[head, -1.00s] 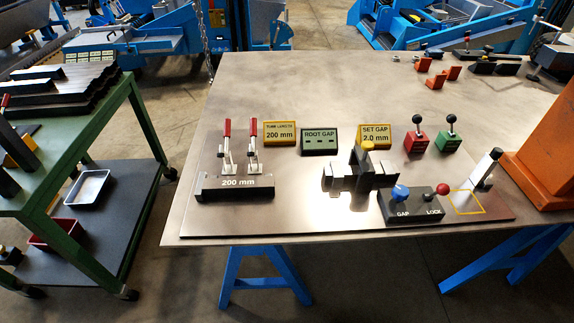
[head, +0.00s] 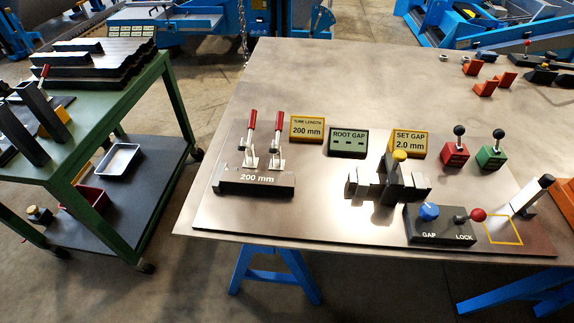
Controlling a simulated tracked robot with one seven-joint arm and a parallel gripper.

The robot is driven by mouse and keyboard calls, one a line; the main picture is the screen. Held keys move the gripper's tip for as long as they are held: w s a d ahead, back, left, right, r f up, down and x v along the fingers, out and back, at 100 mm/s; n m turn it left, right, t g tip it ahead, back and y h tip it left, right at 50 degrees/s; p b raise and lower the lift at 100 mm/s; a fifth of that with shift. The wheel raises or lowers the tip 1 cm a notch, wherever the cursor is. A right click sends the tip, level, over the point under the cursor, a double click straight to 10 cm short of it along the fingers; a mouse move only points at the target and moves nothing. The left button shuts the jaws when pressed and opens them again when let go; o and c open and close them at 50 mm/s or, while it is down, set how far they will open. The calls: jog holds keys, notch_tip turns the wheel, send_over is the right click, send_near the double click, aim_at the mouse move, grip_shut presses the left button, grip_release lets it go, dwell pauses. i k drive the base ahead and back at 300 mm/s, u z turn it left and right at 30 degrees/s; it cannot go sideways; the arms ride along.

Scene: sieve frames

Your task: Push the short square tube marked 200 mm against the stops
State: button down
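A dark, squared bar marked "200 mm" (head: 228,178) lies near the front left of the steel table. Two toggle clamps with red handles (head: 250,122) stand upright just behind it. I cannot make out stops apart from the dark bar and clamp bases, nor whether the bar touches any. My gripper is not in view.
A control box (head: 412,232) has a blue GAP knob and a red LOCK lever. Signs (head: 307,129), red and green lever blocks (head: 490,157) and a yellow-outlined square stand nearby. A green cart (head: 137,92) is at left. The table's back middle is clear.

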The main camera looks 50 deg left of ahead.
aim_at(234, 181)
jog(key=z, duration=0.2)
jog(key=i, duration=1)
jog(key=u, duration=2.3)
jog(key=k, duration=0.9)
jog(key=u, duration=0.2)
jog(key=i, duration=0.85)
jog(key=z, duration=0.05)
